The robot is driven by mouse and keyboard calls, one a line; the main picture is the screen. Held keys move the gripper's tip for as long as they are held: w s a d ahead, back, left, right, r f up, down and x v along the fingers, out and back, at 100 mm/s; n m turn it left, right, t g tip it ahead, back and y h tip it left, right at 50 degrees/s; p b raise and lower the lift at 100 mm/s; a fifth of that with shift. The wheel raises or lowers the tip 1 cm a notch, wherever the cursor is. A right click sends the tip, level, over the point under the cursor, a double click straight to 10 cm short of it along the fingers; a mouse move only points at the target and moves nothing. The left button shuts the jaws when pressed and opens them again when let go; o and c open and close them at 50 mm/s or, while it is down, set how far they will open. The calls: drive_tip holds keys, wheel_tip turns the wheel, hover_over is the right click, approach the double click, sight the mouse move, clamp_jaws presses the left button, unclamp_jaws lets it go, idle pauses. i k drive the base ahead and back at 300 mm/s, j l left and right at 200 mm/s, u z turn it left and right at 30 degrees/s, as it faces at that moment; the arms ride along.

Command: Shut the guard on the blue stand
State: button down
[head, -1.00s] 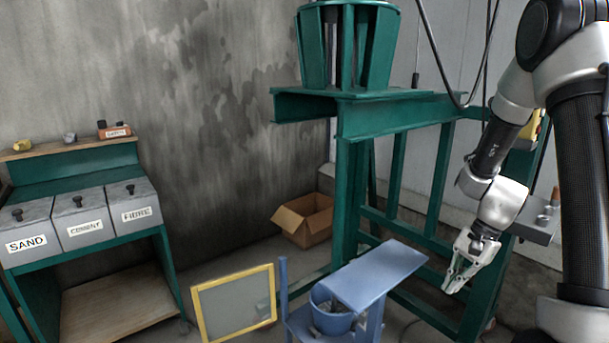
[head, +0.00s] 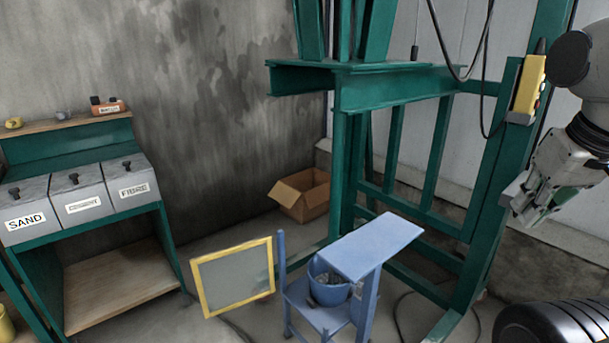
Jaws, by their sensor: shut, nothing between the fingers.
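The blue stand (head: 372,248) is low on the floor at the lower middle. It has a flat blue top plate and a thin upright post on its left. A blue bucket (head: 330,290) with dark contents sits in it, partly under the plate. A yellow-framed grey panel, apparently the guard (head: 234,278), stands upright at the stand's left, swung out from it and open. Whether it joins the left post is hard to tell. My gripper (head: 527,212) is shut and empty at the right, higher than the stand and well apart from the guard.
A green steel frame (head: 400,95) rises behind the stand, with a yellow control box (head: 528,85) on its right post. A cardboard box (head: 302,194) lies behind. A green bench (head: 110,235) with SAND, cement and FIBRE bins is at the left. Cables (head: 400,310) lie on the floor at right.

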sight(268, 240)
drive_tip(key=j+u, duration=0.15)
drive_tip(key=j, duration=0.2)
drive_tip(key=i+j+u, duration=0.2)
drive_tip(key=j, duration=0.2)
drive_tip(key=j+u, duration=0.15)
drive_tip(key=j, duration=0.2)
drive_tip(key=i+j+u, duration=0.2)
drive_tip(key=j, duration=0.15)
